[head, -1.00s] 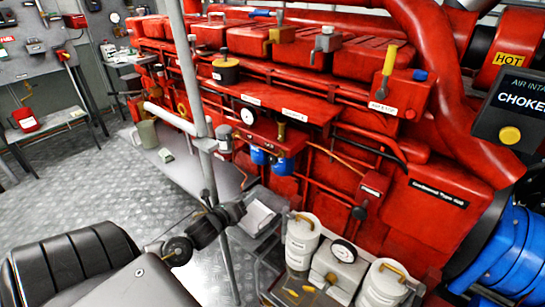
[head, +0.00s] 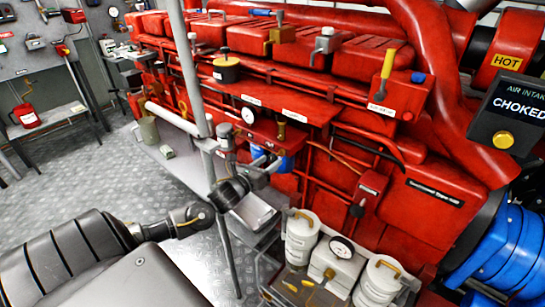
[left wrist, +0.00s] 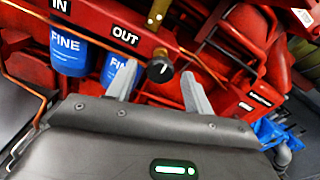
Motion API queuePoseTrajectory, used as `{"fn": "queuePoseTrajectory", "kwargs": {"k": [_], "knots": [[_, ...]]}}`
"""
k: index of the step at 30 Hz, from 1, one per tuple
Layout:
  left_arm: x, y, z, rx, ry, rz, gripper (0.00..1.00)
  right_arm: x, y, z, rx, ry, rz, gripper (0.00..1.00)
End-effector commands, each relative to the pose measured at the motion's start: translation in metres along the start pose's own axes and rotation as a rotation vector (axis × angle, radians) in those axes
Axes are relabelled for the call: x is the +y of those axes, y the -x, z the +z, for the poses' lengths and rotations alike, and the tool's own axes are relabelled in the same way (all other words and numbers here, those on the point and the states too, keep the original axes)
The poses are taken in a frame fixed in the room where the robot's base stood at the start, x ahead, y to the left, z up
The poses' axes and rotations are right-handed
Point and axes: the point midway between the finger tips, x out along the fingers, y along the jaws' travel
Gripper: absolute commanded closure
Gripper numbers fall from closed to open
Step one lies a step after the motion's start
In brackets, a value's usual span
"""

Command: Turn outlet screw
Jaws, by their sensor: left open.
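The outlet screw, a small black knob (left wrist: 159,70) with a pale pointer mark, sits just below the OUT label (left wrist: 125,34) on the red filter bar in the left wrist view. My left gripper (left wrist: 160,72) is open, with one finger on each side of the knob in that picture. I cannot tell whether either finger touches it. In the head view my left gripper (head: 272,166) reaches up to the blue filters under the red engine, and I cannot make out the knob there. My right gripper is not in view.
Two blue filters marked FINE (left wrist: 68,52) hang left of the knob, under the IN and OUT labels. A grey vertical pole (head: 193,85) stands close to my left arm. White canisters (head: 301,238) with a gauge stand at the lower right. A red pipe and box (left wrist: 230,105) lie right of the fingers.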

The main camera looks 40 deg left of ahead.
Motion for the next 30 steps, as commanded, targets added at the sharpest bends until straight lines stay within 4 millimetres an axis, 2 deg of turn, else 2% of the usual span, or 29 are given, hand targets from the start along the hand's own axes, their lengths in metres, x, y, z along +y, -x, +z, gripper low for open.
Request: {"fn": "queuePoseTrajectory", "kwargs": {"k": [3, 6, 17, 27, 30], "knots": [[0.0, -0.016, 0.002, -0.002, 0.001, 0.001, 0.48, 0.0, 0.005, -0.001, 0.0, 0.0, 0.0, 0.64], [-0.001, -0.024, 0.001, -0.001, 0.001, -0.001, 0.48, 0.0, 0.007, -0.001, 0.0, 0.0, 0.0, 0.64], [0.0, -0.028, -0.001, 0.001, 0.0, -0.001, 0.48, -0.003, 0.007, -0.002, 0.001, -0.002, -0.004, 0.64], [0.0, -0.028, 0.0, 0.0, 0.0, 0.0, 0.93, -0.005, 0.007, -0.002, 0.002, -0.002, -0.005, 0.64], [0.0, -0.028, 0.0, 0.0, 0.002, 0.0, 0.93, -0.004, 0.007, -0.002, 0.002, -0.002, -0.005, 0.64]]}}
